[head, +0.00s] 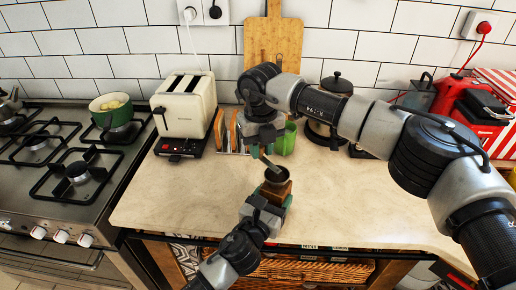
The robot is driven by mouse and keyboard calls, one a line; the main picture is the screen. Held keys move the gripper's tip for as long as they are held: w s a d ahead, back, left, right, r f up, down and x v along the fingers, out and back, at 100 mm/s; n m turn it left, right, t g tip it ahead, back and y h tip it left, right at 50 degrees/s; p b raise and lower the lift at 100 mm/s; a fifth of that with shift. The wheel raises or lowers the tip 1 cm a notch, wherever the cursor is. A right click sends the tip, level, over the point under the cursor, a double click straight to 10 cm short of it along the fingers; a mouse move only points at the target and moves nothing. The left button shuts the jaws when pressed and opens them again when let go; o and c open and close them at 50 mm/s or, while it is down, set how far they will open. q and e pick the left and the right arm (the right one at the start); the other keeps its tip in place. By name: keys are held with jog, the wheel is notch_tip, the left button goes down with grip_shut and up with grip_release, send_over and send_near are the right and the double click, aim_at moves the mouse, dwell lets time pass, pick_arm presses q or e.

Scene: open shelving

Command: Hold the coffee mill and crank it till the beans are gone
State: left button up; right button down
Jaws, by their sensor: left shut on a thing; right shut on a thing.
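The coffee mill (278,188) has a wooden body and a dark bowl-like top, and is at the front part of the counter. My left gripper (270,205) comes from below and is shut on the mill's body. My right gripper (262,150) is above the mill, shut on the crank, of which a thin dark piece (267,162) shows slanting down toward the bowl. The crank's knob is hidden by the gripper. I cannot see whether beans are in the bowl.
A cream toaster (186,108) and a toast rack (226,135) stand at the back left. A green cup (286,138) is close behind the mill. A stove with a green pot (113,111) is at left, a red machine (470,105) at right. Counter to the left is clear.

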jog(key=shift+w+d+m, duration=0.1)
jog(key=shift+w+m, duration=0.05)
jog(key=shift+m, duration=0.15)
jog(key=c, duration=1)
grip_release()
jog(key=shift+o, duration=0.2)
notch_tip(320, 180, up, 12)
